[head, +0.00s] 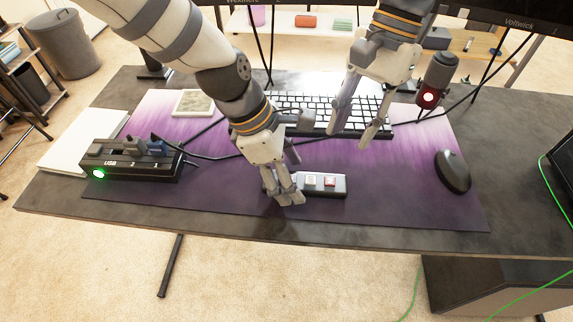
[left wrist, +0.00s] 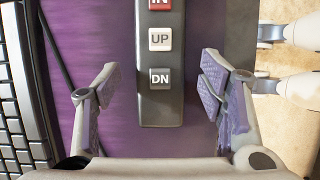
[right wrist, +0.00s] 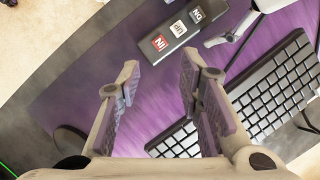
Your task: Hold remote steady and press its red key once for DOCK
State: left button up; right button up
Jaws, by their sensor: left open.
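The remote (head: 336,188) is a dark bar lying on the purple desk mat. The left wrist view shows its red key (left wrist: 160,3) marked IN, then pale keys UP (left wrist: 160,39) and DN (left wrist: 160,79). The right wrist view shows the red key (right wrist: 159,43) at the remote's near end. My left gripper (head: 284,192) is open at the remote's left end, its fingers on both sides of the DN end with gaps showing; it hides that end in the head view. My right gripper (head: 353,138) is open and empty, behind the remote over the keyboard's front edge.
A keyboard (head: 300,105) lies behind the remote. A USB hub (head: 130,163) with a green light is at left, with cables running right. A mouse (head: 453,171) is at right, and a dark device with a red light (head: 428,96) stands behind. Mat (head: 400,195) right of the remote is clear.

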pick_arm(q)
jog(key=shift+c, duration=0.5)
jog(key=c, duration=1.2)
pick_arm(e)
grip_shut()
